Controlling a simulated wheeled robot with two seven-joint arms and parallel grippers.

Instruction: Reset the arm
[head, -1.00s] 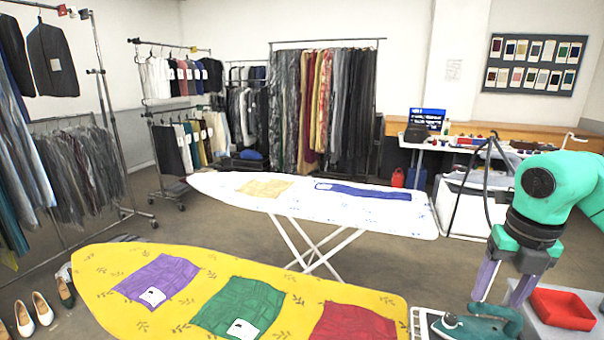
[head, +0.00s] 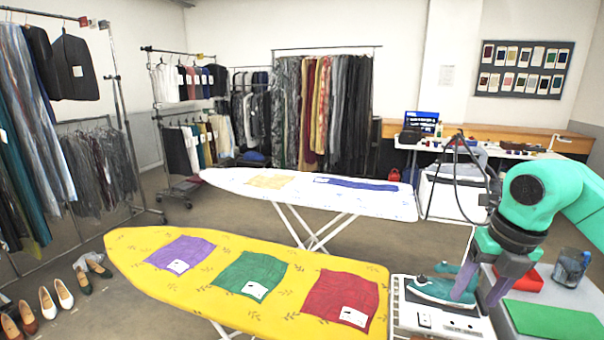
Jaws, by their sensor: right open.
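My right gripper (head: 478,298) is at the right of the head view, pointing down with its two purple fingers apart. It is just at the right end of a teal iron (head: 432,291), and the left finger overlaps the iron in the picture. I cannot tell whether that finger touches it. The iron rests on a white and grey ironing station (head: 455,325). My right arm comes in from the right edge. My left gripper is not in view.
A yellow ironing board (head: 220,300) with purple, green and red cloths stands left of the gripper. A white board (head: 300,202) is behind it. Clothes racks line the back.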

